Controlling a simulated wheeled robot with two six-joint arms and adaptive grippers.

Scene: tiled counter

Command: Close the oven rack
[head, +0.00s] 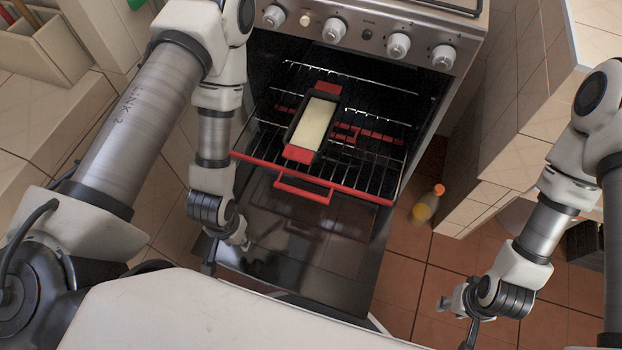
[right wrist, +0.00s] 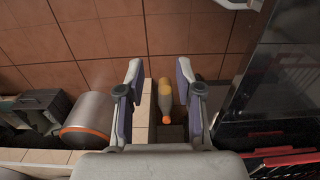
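The oven rack (head: 365,192) is pulled partway out of the oven, above the open door. It is a wire rack with a red front edge and a red handle (head: 303,188). A loaf pan (head: 313,122) with red ends and pale contents sits on it. Red parts of the rack (right wrist: 285,160) show at the lower right of the right wrist view. My right gripper (head: 460,318) is over the floor, right of the oven, open and empty in the right wrist view (right wrist: 160,78).
The open oven door (head: 290,240) lies below the rack. A bottle with an orange cap (head: 428,204) stands on the floor between oven and tiled counter (head: 505,150); it also shows in the right wrist view (right wrist: 165,105). The tiled floor (head: 450,262) right of the door is largely clear.

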